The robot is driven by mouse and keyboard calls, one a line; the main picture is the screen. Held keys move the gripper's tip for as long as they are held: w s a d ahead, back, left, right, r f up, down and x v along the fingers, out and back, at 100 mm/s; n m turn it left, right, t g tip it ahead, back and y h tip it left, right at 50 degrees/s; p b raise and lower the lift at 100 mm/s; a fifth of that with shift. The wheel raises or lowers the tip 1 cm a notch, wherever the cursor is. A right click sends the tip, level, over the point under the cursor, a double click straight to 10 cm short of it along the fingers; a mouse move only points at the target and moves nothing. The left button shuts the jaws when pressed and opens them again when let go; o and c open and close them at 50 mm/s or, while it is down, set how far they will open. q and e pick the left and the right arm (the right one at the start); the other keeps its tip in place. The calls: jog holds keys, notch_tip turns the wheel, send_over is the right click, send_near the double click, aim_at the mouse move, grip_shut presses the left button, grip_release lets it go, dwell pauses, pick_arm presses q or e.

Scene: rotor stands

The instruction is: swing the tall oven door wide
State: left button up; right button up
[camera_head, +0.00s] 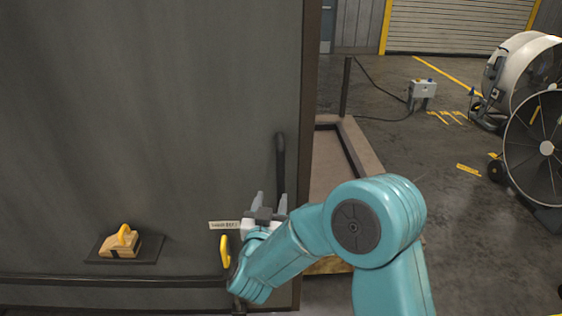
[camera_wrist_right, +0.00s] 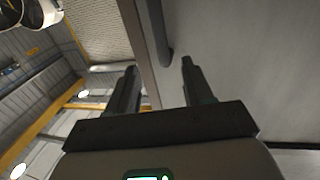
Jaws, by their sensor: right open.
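The tall oven door (camera_head: 150,120) is a large grey panel filling the left of the head view, closed or nearly so as far as I can tell. A dark upright bar handle (camera_head: 280,160) is fixed near its right edge. My right gripper (camera_head: 270,202) is open and empty, in front of the door near the handle's lower end. In the right wrist view, the handle (camera_wrist_right: 158,32) shows between the fingertips of the right gripper (camera_wrist_right: 158,68); I cannot tell how far beyond them it is. My left gripper is not in view.
A horizontal dark bar (camera_head: 110,280) crosses the door low down, with a yellow grip (camera_head: 225,250) near its right end. A wooden block with a yellow loop (camera_head: 121,243) sits on a dark plate. A low frame (camera_head: 362,150) stands right of the door. Large fans (camera_head: 546,148) stand far right.

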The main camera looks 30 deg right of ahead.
aim_at(280, 169)
jog(key=p+x, duration=0.4)
jog(key=x, duration=1.1)
jog(key=shift+p, duration=0.35)
jog(key=shift+w+d+f, duration=0.15)
jog(key=shift+w, duration=0.1)
jog(key=shift+s, duration=0.25)
jog(key=shift+w, duration=0.15)
grip_shut()
